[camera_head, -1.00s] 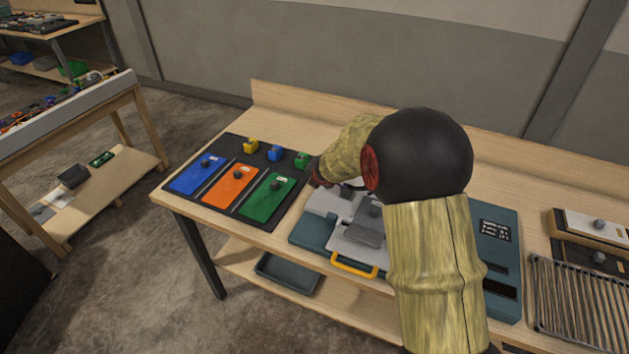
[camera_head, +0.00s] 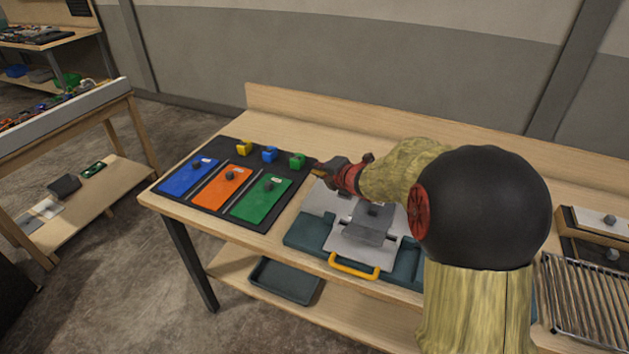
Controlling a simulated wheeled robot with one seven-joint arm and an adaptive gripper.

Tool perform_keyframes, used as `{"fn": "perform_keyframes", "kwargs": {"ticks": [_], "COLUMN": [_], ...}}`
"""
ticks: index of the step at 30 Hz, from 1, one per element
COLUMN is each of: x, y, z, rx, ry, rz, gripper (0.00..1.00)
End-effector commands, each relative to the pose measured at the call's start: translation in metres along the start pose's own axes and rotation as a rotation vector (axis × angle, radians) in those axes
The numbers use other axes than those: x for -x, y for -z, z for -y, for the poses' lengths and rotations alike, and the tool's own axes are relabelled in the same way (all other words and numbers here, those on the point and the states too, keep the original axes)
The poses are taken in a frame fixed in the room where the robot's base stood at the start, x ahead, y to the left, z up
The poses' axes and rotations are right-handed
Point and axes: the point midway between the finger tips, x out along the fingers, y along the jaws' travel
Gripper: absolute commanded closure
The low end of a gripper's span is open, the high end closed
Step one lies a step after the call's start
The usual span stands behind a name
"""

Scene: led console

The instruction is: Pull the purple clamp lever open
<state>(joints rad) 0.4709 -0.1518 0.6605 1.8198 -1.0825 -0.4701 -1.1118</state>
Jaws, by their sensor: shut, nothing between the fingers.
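I see no purple clamp lever in the head view; my arm hides part of the console. The teal console (camera_head: 311,232) stands on the bench, with grey plates (camera_head: 349,247) on top and a yellow handle (camera_head: 354,268) at its front edge. My gripper (camera_head: 319,173) is at the back left of the console, just right of the small green block. It points left and looks shut and empty. Whether it touches anything there cannot be told.
A black mat (camera_head: 219,213) left of the console holds blue (camera_head: 188,174), orange (camera_head: 222,187) and green (camera_head: 261,200) panels with knobs. Small yellow, blue and green blocks (camera_head: 297,161) stand behind them. A wire rack (camera_head: 590,300) is at the right. The bench's back strip is clear.

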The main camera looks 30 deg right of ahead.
Motion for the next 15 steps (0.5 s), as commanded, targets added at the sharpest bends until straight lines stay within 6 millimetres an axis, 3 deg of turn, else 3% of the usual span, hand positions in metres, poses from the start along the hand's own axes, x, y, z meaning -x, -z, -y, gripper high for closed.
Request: {"fn": "perform_keyframes", "kwargs": {"ticks": [6, 15], "x": [0.016, 0.031], "y": [-0.011, -0.021], "z": [0.002, 0.003], "rx": [-0.093, -0.088], "ry": [-0.14, -0.134], "rz": [0.004, 0.001], "gripper": [1.0, 1.0]}}
